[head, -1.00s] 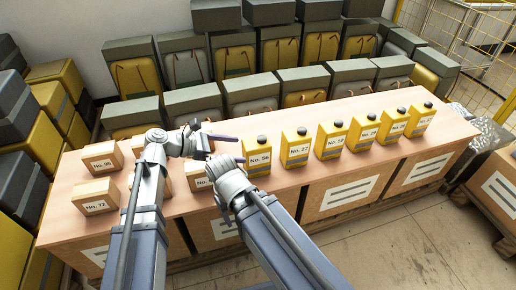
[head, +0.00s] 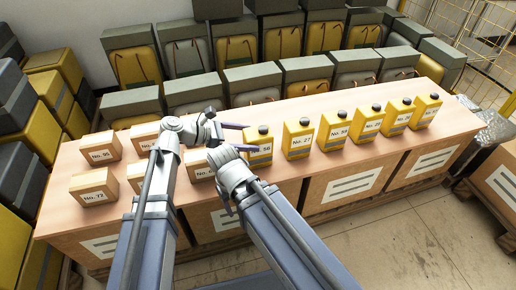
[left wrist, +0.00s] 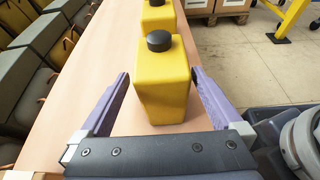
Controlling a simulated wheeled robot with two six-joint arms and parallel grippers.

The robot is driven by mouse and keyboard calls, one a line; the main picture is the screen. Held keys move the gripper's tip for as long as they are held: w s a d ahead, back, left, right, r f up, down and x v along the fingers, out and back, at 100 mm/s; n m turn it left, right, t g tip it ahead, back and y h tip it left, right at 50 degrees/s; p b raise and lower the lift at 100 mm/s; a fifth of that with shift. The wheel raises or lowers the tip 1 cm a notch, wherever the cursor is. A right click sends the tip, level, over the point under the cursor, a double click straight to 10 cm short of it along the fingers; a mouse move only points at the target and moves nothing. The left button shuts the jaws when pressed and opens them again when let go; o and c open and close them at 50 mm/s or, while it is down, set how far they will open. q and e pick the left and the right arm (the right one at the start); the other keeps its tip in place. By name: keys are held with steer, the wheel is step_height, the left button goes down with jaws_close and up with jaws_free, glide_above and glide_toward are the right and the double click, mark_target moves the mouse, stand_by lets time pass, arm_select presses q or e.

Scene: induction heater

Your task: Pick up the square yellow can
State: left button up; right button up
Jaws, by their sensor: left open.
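A square yellow can (head: 259,134) with a black cap stands upright at the left end of the row of cans on the table. In the left wrist view the same can (left wrist: 162,88) stands between the two purple fingers. My left gripper (head: 250,137) is open, its fingers reaching from the left along both sides of the can. The wrist view (left wrist: 160,76) shows a gap on the left side; the right finger is very close to the can, and I cannot tell if it touches. My right arm's wrist is below the left gripper in the head view; its jaws cannot be made out.
More yellow cans (head: 298,138) continue the row to the right. Several numbered cardboard boxes (head: 94,187) stand on the left of the wooden table (head: 330,170). Grey and yellow cases (head: 195,95) fill the space behind. A yellow mesh fence (head: 455,40) is at the right.

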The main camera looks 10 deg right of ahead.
mark_target(258, 139)
arm_select(q)
steer(key=b+x, duration=0.1)
steer(key=x, duration=0.3)
steer(key=shift+s+d, duration=0.1)
jaws_close()
stand_by(0.7)
